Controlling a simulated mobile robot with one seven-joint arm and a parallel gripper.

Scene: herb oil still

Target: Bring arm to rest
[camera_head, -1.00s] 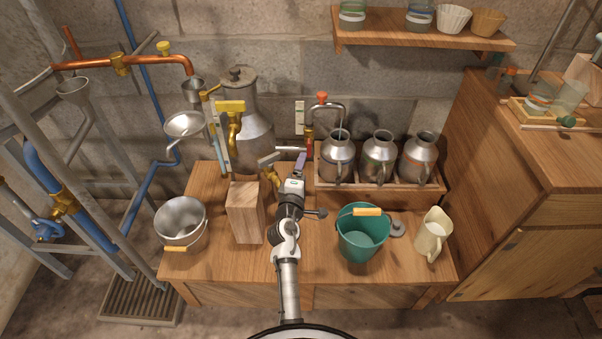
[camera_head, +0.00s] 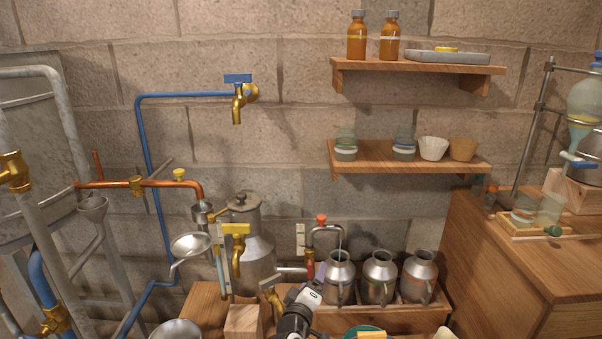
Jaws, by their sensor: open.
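My arm rises from the bottom edge, with its white and dark wrist in front of the wooden bench. My gripper (camera_head: 320,271) is at its far end, small and partly seen from behind. It is open, and I see nothing held in it. It appears just left of the leftmost metal jug (camera_head: 340,272) and below the bent metal pipe with the red knob (camera_head: 321,219). Whether it touches anything there, I cannot tell. The lower arm is out of the frame.
A metal still (camera_head: 259,255) with a yellow-handled tap (camera_head: 236,238) stands left of my gripper. A wooden block (camera_head: 243,321) is below it. Several jugs stand in a wooden rack (camera_head: 400,315).

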